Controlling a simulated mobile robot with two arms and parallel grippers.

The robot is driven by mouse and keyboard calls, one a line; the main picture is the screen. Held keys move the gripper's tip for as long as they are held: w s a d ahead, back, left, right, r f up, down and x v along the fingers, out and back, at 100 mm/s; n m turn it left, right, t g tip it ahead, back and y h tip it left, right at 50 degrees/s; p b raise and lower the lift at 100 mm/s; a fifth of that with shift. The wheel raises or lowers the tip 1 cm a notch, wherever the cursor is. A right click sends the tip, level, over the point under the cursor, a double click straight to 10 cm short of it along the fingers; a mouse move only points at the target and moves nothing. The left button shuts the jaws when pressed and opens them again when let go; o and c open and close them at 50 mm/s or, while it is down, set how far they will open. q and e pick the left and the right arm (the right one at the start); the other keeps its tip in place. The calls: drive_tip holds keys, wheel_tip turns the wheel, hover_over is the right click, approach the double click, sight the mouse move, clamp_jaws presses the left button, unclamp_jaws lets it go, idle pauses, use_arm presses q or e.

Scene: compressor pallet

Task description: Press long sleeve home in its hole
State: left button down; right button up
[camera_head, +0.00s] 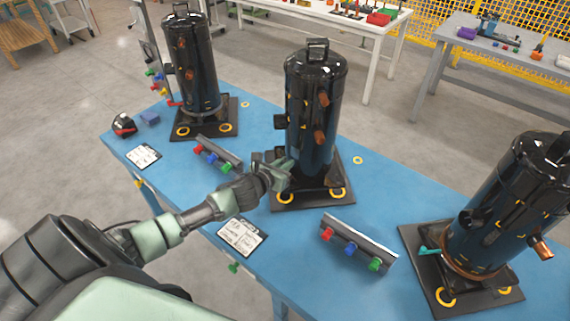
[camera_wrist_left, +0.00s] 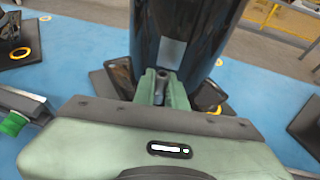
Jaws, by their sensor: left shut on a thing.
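My left gripper (camera_head: 280,174) reaches in from the left to the lower front of the middle black compressor (camera_head: 314,100). In the left wrist view its green fingers (camera_wrist_left: 163,88) are shut on a small dark grey piece, seemingly the long sleeve (camera_wrist_left: 159,86), held just in front of the compressor's body. The sleeve's lower end is hidden, so I cannot tell how deep it sits in a hole. The compressor stands upright on a dark base plate (camera_head: 313,201) with yellow-ringed corners. My right gripper is not in view.
Other black compressors stand at the back left (camera_head: 192,62) and front right (camera_head: 507,215) of the blue table (camera_head: 385,195). Racks with red, blue and green knobs lie left (camera_head: 218,152) and right (camera_head: 358,243) of my gripper. A white card (camera_head: 242,237) lies by my forearm.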

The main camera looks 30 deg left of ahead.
use_arm(q)
drive_tip(key=shift+r, duration=0.1)
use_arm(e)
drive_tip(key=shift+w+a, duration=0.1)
use_arm(q)
drive_tip(key=shift+r, duration=0.1)
wheel_tip(320, 180, down, 4)
drive_tip(key=shift+r+b, duration=0.25)
drive_tip(key=shift+b, duration=0.9)
drive_tip(key=shift+f+b, duration=0.75)
drive_tip(key=shift+f, duration=0.5)
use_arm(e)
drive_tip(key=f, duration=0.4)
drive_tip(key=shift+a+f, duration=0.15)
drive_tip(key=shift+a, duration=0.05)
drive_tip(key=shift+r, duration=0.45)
use_arm(q)
drive_tip(key=shift+f+b, duration=0.65)
drive_tip(key=shift+f, duration=0.35)
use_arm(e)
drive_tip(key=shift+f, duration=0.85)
use_arm(q)
drive_tip(key=c, duration=1.4)
unclamp_jaws()
